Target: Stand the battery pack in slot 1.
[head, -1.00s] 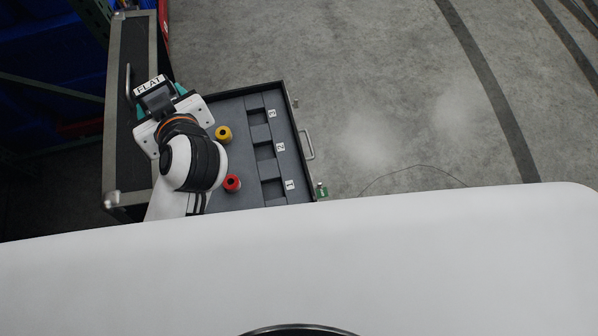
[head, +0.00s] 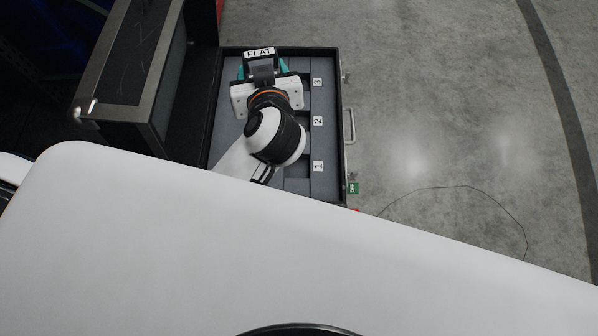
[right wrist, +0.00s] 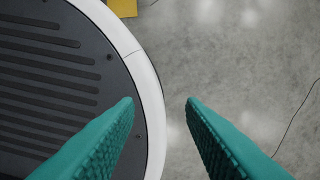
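My left gripper (head: 263,72) reaches over the open case in the head view, near its far edge and to the left of the number 3. It holds a dark block with a white FLAT label, seemingly the battery pack (head: 259,53). Teal fingers show on both sides; the contact is hidden behind the wrist. Slot 1 (head: 297,171) is the recess beside the number 1, at the near end, partly covered by my arm and looking empty. My right gripper (right wrist: 160,101) is open and empty in the right wrist view, over the floor and my base.
The case (head: 343,120) has slots 2 (head: 304,124) and 3 beyond slot 1. Its raised lid (head: 118,58) stands on the left. A handle (head: 350,126) and green tag (head: 353,188) are on the right side.

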